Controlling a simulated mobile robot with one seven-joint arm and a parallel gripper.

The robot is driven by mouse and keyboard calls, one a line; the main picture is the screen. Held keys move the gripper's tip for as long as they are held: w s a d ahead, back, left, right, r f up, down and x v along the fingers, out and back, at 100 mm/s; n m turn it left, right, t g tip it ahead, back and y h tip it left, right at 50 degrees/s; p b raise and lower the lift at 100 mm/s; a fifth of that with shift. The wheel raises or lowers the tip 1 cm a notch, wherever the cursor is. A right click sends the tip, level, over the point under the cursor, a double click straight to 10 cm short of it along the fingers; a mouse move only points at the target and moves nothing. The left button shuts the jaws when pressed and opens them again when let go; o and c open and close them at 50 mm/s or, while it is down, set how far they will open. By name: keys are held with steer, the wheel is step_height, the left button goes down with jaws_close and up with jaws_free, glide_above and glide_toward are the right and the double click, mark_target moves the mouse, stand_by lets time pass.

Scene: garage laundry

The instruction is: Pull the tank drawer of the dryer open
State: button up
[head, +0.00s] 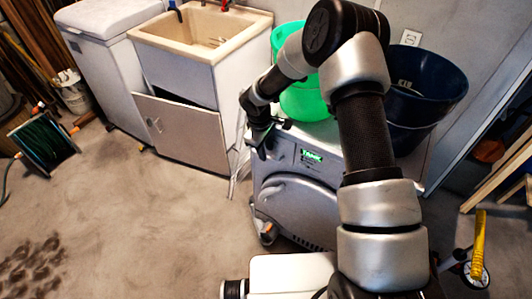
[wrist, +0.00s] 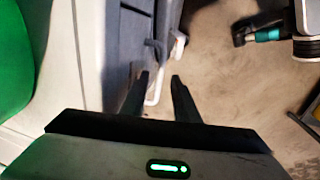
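The dryer (head: 300,200) is a low grey machine with a round door at the centre of the head view. A green label reading TANK (head: 311,156) sits high on its front. The tank drawer's own edges are hard to make out there, and my arm covers part of the dryer. My gripper (head: 262,150) points down at the upper left of the dryer's front. In the wrist view its two fingers (wrist: 160,88) are apart, with nothing clearly held. The grey dryer front (wrist: 118,45) lies just left of the fingers. I cannot tell whether they touch it.
A green basket (head: 305,100) and a dark blue tub (head: 425,90) stand on top of the dryer. A sink cabinet (head: 185,130) with its front panel ajar stands to the left. A thin white frame (head: 238,160) stands between them. The floor in front is mostly clear.

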steer(key=shift+w+f, duration=0.15)
steer(key=shift+f, duration=0.75)
steer(key=shift+d, duration=0.1)
steer(key=shift+c, duration=0.3)
jaws_close()
steer(key=s+a+b, duration=0.3)
steer(key=s+a, duration=0.2)
steer(key=s, duration=0.3)
steer(key=s+a+b, duration=0.4)
steer(key=s+a, duration=0.2)
steer(key=s, duration=0.2)
steer(key=shift+s, duration=0.35)
steer(key=shift+o, duration=0.3)
jaws_free()
